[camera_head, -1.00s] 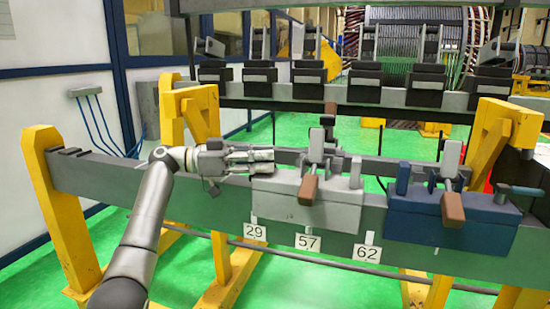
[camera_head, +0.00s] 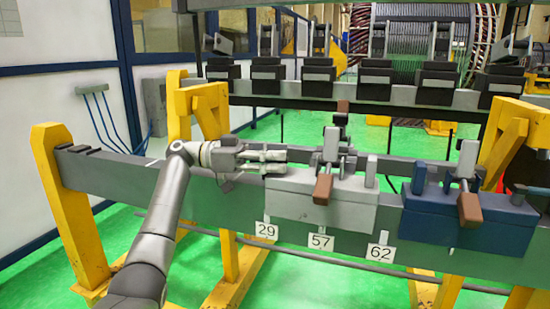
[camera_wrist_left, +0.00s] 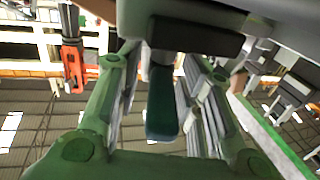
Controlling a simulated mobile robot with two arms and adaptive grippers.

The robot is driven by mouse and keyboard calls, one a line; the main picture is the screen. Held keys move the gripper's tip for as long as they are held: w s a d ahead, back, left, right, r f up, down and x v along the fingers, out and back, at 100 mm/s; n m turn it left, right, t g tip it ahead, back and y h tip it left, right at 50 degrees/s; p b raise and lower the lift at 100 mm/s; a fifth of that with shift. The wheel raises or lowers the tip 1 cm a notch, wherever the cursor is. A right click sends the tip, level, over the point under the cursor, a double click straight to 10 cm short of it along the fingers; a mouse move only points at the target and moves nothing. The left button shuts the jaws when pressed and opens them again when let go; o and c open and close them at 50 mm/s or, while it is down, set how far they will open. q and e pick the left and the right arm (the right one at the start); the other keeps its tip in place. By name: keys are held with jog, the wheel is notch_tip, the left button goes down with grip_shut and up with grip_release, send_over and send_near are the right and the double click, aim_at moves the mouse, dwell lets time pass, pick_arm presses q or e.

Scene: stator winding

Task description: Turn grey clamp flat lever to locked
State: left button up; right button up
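The grey clamp (camera_head: 320,205) sits on the long grey beam, with a brown-ended lever (camera_head: 323,187) on its front. My left gripper (camera_head: 277,162) reaches in from the left to the clamp's left end. In the left wrist view, a dark teal flat lever (camera_wrist_left: 161,110) hangs between the two fingers of this gripper (camera_wrist_left: 165,75). A gap shows between the lever and the left finger; the right finger is closer to it, and I cannot tell whether it touches. In the head view the gripper hides this lever. My right gripper is not in view.
A blue clamp (camera_head: 455,216) with its own brown-ended lever (camera_head: 469,207) stands to the right on the same beam (camera_head: 120,178). Number plates 29, 57 and 62 hang below. A second beam with several dark clamps runs behind. Yellow stands (camera_head: 70,205) carry the beams.

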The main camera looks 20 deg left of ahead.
pick_arm(q)
jog(key=v, duration=1.2)
dwell(0.6)
